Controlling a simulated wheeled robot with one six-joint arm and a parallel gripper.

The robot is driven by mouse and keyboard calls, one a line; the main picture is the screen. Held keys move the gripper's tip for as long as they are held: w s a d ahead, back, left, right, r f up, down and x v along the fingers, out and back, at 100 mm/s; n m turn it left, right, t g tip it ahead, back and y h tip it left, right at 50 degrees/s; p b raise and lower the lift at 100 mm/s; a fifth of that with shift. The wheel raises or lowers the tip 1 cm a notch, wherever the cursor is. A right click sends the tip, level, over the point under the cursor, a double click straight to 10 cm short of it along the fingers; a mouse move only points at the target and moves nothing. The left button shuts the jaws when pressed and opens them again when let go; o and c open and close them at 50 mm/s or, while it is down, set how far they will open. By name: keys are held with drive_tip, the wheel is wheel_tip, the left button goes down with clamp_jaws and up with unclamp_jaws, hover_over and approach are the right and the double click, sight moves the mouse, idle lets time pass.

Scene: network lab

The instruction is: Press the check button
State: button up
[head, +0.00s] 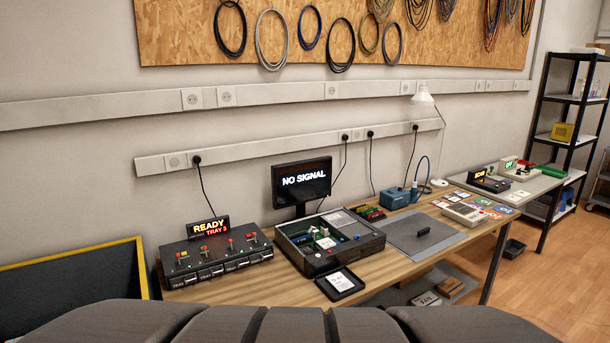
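No button marked as a check button can be made out from here. A black control box (218,264) stands at the left of the wooden bench, with several red-topped controls and tray slots on its front. Its display (209,227) reads READY, TRAY 3. An open dark case (330,243) with boards and parts inside sits to its right. A monitor (301,181) behind it reads NO SIGNAL. A light keypad-like device (465,214) lies further right; its keys are too small to read. My gripper is not in view.
A black tray with a white card (340,284) lies at the front edge of the bench. A grey mat (405,232) bears a small black object (423,232). A blue device (394,198) stands behind. A second table (530,187) and a black shelf (570,130) are at right.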

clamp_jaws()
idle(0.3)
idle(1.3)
